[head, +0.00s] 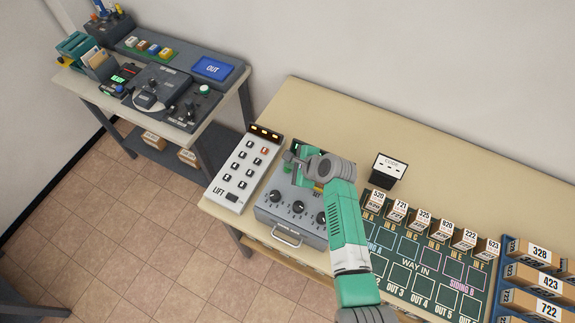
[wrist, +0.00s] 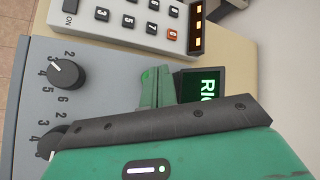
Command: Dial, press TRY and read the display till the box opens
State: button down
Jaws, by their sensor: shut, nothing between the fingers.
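The grey box (head: 262,213) stands on the bench with a row of three black dials (head: 298,207) on its sloped top and a handle (head: 285,240) in front. Two dials show in the wrist view, one whole dial (wrist: 67,73) and one partly covered by my gripper. My green gripper (head: 291,160) is over the back of the box. Its fingers (wrist: 157,90) are together and empty, beside the dark display (wrist: 203,85).
A LIFT keypad (head: 242,173) with orange lights stands close left of the box. A small card stand (head: 388,168) is to the right. Beyond are a green board (head: 425,262) with numbered boxes and a blue rack (head: 510,250). A second table with devices stands at left.

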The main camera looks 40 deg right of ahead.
aim_at(291, 172)
notch_tip(291, 172, up, 5)
jog(key=p, duration=0.5)
dwell(0.3)
dwell(0.6)
